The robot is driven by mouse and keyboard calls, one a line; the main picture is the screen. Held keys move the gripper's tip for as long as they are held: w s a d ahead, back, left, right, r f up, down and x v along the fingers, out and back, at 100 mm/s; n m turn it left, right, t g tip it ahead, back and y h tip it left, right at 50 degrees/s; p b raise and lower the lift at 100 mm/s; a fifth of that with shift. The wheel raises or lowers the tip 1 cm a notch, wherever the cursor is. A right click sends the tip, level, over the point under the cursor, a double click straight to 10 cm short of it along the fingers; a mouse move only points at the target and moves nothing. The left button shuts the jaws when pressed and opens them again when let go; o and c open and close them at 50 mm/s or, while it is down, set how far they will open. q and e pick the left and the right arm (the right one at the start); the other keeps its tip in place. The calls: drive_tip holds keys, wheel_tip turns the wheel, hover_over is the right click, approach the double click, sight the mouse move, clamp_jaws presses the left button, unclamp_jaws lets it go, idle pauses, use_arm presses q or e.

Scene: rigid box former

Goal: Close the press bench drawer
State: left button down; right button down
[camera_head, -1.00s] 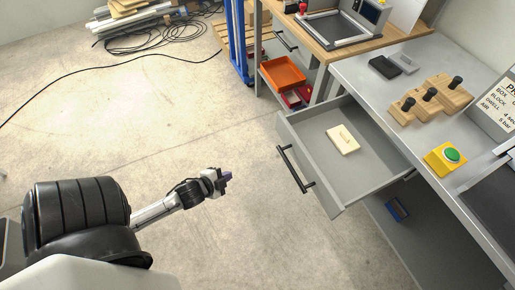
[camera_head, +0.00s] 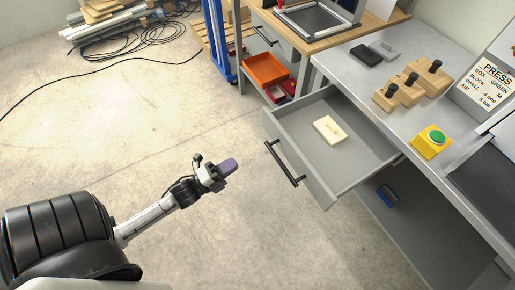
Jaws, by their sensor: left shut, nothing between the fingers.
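The press bench drawer (camera_head: 350,162) is grey and stands pulled out from under the grey press bench (camera_head: 400,82). Its black bar handle (camera_head: 284,163) is on the front panel, facing left. A pale cream block (camera_head: 330,130) lies inside the drawer. My left gripper (camera_head: 229,166) is shut and empty, with purple fingertips. It is in the air to the left of the handle, apart from it. My right gripper is not in view.
Several wooden blocks with black knobs (camera_head: 411,86) and a yellow box with a green button (camera_head: 431,141) stand on the bench. Beside it, a wood-topped bench (camera_head: 330,38) holds orange (camera_head: 264,69) and red bins below.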

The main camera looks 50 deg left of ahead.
use_arm(q)
drive_tip(key=b+x, duration=0.2)
drive_tip(key=x, duration=0.8)
drive_tip(key=shift+w, duration=0.15)
